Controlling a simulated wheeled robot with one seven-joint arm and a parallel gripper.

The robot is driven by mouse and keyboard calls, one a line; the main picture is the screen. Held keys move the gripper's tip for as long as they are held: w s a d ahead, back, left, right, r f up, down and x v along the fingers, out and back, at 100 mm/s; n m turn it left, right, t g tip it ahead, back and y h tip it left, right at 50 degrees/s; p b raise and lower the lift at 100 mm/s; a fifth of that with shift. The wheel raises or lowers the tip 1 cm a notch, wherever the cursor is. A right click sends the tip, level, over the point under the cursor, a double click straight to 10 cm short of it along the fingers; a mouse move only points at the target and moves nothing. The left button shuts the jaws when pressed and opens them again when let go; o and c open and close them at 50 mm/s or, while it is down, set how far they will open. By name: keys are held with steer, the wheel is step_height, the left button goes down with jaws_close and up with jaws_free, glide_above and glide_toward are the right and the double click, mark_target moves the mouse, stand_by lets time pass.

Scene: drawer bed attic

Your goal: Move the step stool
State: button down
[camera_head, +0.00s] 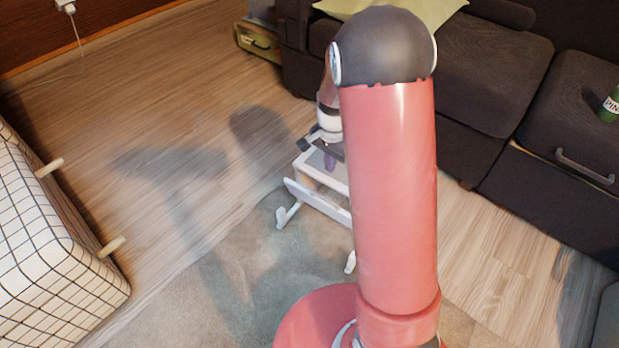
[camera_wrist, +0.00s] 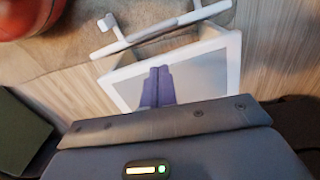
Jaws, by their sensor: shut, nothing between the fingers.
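The step stool (camera_head: 318,201) is white with a grey top panel and stands on the floor in front of the dark sofa. My red arm hides its right part in the head view. In the wrist view the stool (camera_wrist: 227,60) shows its white frame and grey panel below me. My gripper (camera_head: 330,166) is over the stool's top. Its purple fingers (camera_wrist: 158,84) are together with nothing between them, over the grey panel. I cannot tell whether the fingertips touch the panel.
The dark sofa (camera_head: 490,75) runs along the back and right, with a green bottle (camera_head: 610,104) on it. A green case (camera_head: 258,42) stands at the back. A white checked piece of furniture (camera_head: 45,240) is at the left. The wooden floor (camera_head: 130,140) between them is clear; a grey rug (camera_head: 235,270) lies in front.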

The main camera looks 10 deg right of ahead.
mark_target(329, 186)
step_height(329, 186, down, 10)
steer(key=shift+b, duration=1)
